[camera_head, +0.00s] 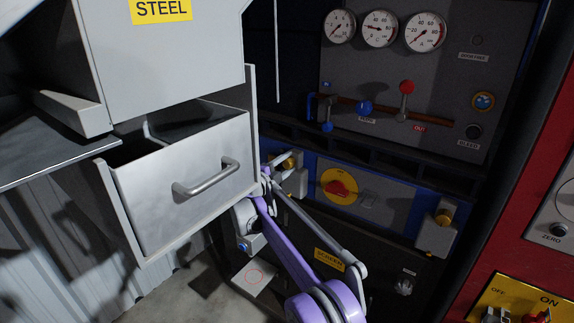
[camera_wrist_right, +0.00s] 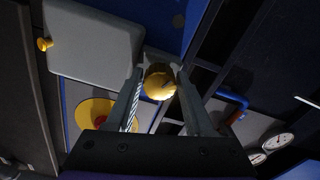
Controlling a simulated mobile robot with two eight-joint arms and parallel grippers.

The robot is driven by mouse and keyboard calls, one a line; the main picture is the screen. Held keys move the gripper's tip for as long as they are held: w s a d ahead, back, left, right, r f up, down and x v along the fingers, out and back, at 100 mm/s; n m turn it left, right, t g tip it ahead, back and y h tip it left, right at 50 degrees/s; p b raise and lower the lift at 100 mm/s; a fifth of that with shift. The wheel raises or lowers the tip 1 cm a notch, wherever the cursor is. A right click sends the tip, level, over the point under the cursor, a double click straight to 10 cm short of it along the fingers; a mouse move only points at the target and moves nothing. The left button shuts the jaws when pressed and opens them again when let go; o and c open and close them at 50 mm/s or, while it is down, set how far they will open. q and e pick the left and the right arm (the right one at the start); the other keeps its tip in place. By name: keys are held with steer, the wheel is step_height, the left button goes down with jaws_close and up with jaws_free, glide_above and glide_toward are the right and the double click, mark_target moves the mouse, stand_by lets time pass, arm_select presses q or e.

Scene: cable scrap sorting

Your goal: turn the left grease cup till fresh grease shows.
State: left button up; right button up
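The left grease cup (camera_head: 290,163) is a small brass-yellow knob on a grey block at the left end of the blue panel. In the right wrist view the cup (camera_wrist_right: 160,83) sits between the fingertips, with a dark line on its face. My left gripper is not in view.
The right grease cup (camera_head: 444,217) sits on its own grey block. A red-and-yellow rotary switch (camera_head: 340,187) is between them. An open metal drawer (camera_head: 185,185) stands close left of my arm. Gauges (camera_head: 380,29) and red and blue valve handles are above.

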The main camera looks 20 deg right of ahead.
steer(key=shift+o, duration=1)
steer(key=shift+f, duration=0.15)
